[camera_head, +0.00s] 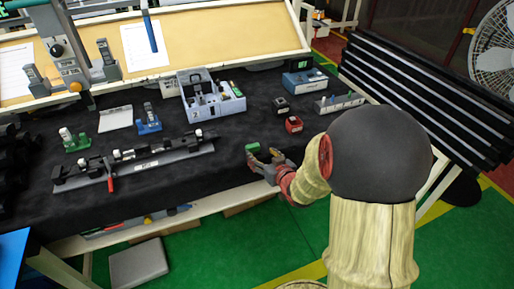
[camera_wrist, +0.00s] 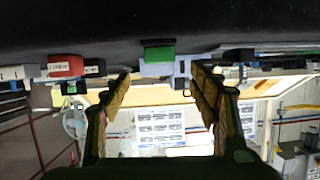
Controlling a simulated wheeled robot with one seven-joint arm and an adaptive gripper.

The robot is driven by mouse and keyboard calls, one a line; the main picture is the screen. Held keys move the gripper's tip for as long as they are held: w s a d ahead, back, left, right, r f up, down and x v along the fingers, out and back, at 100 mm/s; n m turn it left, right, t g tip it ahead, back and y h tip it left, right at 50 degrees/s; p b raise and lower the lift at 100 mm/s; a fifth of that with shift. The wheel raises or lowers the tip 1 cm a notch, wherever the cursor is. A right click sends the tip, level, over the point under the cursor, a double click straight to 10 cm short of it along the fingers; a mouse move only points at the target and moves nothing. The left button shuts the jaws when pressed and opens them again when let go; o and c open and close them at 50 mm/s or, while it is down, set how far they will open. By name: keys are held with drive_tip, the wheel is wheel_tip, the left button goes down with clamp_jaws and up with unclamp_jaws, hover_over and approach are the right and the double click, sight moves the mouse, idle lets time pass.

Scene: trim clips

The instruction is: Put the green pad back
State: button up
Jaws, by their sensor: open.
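The green pad (camera_head: 252,147) is a small green block on the black cloth near the table's front edge. My gripper (camera_head: 264,158) is open beside it, low over the cloth. In the wrist view, which looks upside down, the pad (camera_wrist: 159,53) shows ahead of the gap between my two spread fingers (camera_wrist: 162,78). Nothing is visible between the fingers. Fingers and pad look close in the head view; I cannot tell whether they touch.
A grey box with compartments (camera_head: 190,107) stands behind the pad. A red block (camera_head: 293,124), a dark block (camera_head: 281,106), a blue box (camera_head: 304,80) and a grey rail with pegs (camera_head: 339,103) lie to the right. A long clip fixture (camera_head: 140,166) lies left. Bare cloth surrounds the pad.

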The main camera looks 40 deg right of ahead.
drive_tip(key=s+a+r+g, duration=0.4)
drive_tip(key=s+a+r, duration=0.3)
drive_tip(key=a+r, duration=0.3)
drive_tip(key=s+a+r+n+g+y, duration=0.1)
drive_tip(key=s+a+r+g, duration=0.1)
drive_tip(key=s+a, duration=0.4)
drive_tip(key=s+a+r+n+g+y, duration=0.1)
drive_tip(key=s+a+r+g, duration=0.1)
drive_tip(key=s+a, duration=0.4)
drive_tip(key=s+r, duration=0.1)
drive_tip(key=s, duration=0.3)
drive_tip(key=shift+s+a+r+n+y, duration=0.15)
drive_tip(key=shift+a+r+n+y, duration=0.15)
drive_tip(key=shift+a, duration=0.1)
